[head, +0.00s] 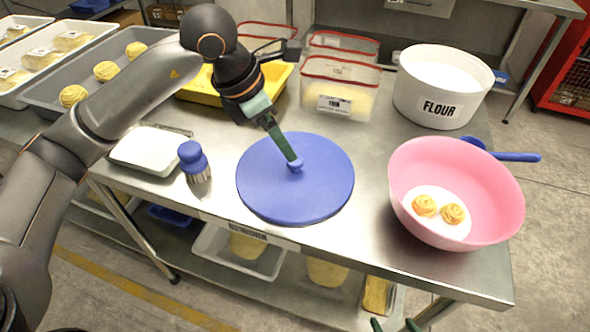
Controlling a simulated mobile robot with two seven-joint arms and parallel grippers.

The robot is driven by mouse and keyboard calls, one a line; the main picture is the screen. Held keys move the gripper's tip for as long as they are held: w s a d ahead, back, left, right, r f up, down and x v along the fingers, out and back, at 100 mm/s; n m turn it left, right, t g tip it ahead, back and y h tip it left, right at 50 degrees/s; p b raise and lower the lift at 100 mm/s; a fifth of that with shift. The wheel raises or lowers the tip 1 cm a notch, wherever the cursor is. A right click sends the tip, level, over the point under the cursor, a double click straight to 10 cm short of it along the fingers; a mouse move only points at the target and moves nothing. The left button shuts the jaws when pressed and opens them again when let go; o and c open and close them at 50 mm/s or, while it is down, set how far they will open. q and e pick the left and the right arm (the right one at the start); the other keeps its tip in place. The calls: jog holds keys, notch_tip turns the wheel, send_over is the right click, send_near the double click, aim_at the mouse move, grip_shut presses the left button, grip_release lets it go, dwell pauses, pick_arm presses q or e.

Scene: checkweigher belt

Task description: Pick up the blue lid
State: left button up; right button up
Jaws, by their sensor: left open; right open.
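The round blue lid (270,195) lies flat on the steel table, with a small knob (297,166) near its middle. My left gripper (292,160) reaches down over the lid with its fingertips at the knob. It is open; its fingers show nearly edge-on, and I cannot tell whether they touch the knob or straddle it. My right gripper (394,325) shows only as two green fingertips, apart and empty, at the bottom edge, in front of the table.
A pink bowl (470,185) with pasta nests stands right of the lid, before a white flour tub (440,85). A blue-handled brush (194,160) and a scale (150,150) are on the left. Red-rimmed containers (340,90) and a yellow tray (200,90) stand behind.

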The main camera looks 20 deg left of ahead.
aim_at(295, 167)
pick_arm(q)
jog(key=x, duration=0.6)
jog(key=shift+s+d, duration=0.2)
jog(key=shift+r, duration=0.1)
grip_shut()
dwell(0.4)
